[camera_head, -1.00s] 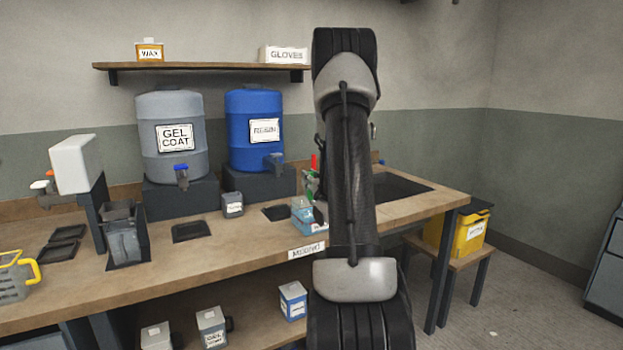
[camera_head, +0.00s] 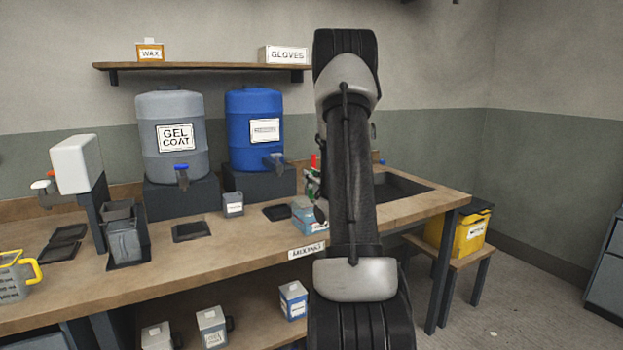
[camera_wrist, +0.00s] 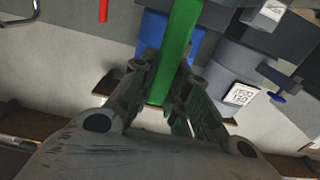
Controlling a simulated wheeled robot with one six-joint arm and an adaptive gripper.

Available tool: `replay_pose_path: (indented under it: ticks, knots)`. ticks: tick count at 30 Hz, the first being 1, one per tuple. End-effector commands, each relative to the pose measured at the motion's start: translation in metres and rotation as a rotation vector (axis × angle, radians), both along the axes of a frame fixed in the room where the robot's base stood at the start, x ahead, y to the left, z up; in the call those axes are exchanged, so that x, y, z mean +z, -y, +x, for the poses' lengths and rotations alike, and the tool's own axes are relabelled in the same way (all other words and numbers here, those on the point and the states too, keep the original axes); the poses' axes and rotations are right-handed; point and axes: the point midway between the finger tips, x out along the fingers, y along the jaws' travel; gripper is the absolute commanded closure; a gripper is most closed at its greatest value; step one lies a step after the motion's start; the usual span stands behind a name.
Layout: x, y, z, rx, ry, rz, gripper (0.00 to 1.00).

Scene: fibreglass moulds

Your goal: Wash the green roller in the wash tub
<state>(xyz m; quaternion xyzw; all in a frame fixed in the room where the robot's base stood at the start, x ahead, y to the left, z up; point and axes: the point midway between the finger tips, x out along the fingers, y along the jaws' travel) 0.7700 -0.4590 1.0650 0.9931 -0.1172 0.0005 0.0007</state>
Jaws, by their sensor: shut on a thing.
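My gripper (camera_wrist: 172,85) is shut on a green bar (camera_wrist: 181,35), which I take to be the green roller's handle. The bar runs up out of the wrist view, and its far end is cut off there. In the head view my arm hides most of the gripper, and only a small bit of green shows to the left of the arm. A dark sunken basin (camera_head: 400,188) is set in the bench's right end, partly behind my arm. I cannot tell whether it is the wash tub.
The bench (camera_head: 190,262) holds a grey gel coat drum (camera_head: 171,110), a blue resin drum (camera_head: 250,105), a small grey can (camera_head: 233,204) and a blue-white box (camera_head: 303,222). A red upright piece (camera_head: 313,161) stands beside my arm. A yellow bin (camera_head: 468,237) sits on a stool at right.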

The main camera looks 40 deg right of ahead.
Motion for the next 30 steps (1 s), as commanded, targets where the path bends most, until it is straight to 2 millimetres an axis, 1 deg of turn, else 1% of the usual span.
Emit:
replay_pose_path:
  ticks: [1, 5, 16, 30]
  knots:
    - [0.0, 0.005, -0.002, -0.003, 0.0, 0.0, 1.0]
    - [0.0, 0.01, -0.003, -0.002, -0.001, 0.001, 1.0]
    - [0.002, 0.011, -0.003, -0.001, 0.0, 0.0, 1.0]
    - [0.042, 0.011, -0.003, -0.001, 0.001, -0.001, 1.0]
